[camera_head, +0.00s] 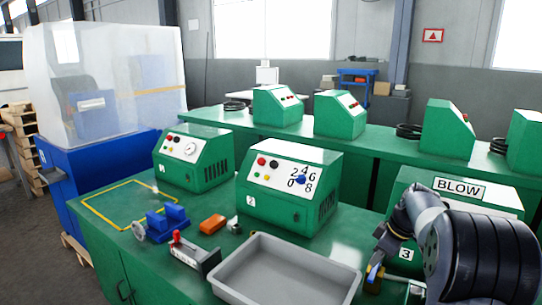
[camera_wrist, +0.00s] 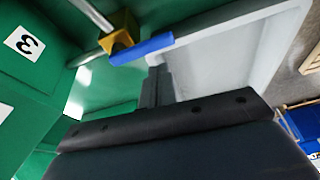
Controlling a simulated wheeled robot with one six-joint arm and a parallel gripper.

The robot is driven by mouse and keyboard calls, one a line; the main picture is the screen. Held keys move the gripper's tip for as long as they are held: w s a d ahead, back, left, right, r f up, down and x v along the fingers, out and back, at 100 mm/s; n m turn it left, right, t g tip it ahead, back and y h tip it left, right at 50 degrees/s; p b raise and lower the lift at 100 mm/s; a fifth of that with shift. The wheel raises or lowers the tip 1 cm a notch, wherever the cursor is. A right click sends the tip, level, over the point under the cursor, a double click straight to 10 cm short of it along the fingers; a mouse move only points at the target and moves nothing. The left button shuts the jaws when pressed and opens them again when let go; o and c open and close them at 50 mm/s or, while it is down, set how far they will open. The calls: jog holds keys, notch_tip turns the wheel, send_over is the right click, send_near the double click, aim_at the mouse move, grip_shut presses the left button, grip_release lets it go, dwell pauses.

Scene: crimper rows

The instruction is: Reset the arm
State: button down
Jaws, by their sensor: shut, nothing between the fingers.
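My arm reaches in from the right in the head view, over the green bench by the box marked 3 and BLOW (camera_head: 425,180). My gripper (camera_head: 381,249) points down there. In the wrist view my gripper (camera_wrist: 157,82) shows its dark fingers together, with nothing seen between them. A yellow valve block (camera_wrist: 119,38) with a blue lever (camera_wrist: 142,49) is just beyond the fingertips. I cannot tell whether they touch. My arm hides part of box 3.
A grey tray (camera_head: 250,290) lies just left of my gripper. A lever tool (camera_head: 198,257), an orange block (camera_head: 212,224) and a blue vise (camera_head: 167,222) lie farther left. Green boxes marked 1 (camera_head: 195,160) and 2 (camera_head: 275,208) stand behind. A yellow-outlined area (camera_head: 105,205) is mostly clear.

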jog(key=w+m+p, duration=0.1)
jog(key=w+f+m+h+p, duration=0.1)
jog(key=m, duration=0.1)
jog(key=shift+d+m, duration=0.2)
jog(key=shift+m, duration=0.1)
jog(key=w+m+p, duration=0.1)
jog(key=m, duration=0.1)
jog(key=w+f+m+h+p, duration=0.1)
jog(key=m+p, duration=0.1)
jog(key=shift+w+f+h, duration=0.15)
jog(key=shift+w+h, duration=0.05)
jog(key=shift+h, duration=0.1)
jog(key=w+m+p, duration=0.1)
jog(key=m+p, duration=0.1)
jog(key=m, duration=0.1)
jog(key=w+f+m+h+p, duration=0.1)
jog(key=w+m+p, duration=0.1)
jog(key=m, duration=0.1)
jog(key=w+a+f+m+h+p, duration=0.1)
jog(key=w+m+p, duration=0.1)
jog(key=m, duration=0.1)
jog(key=shift+w+a+f+t, duration=0.1)
jog(key=shift+t, duration=0.3)
jog(key=shift+h, duration=0.3)
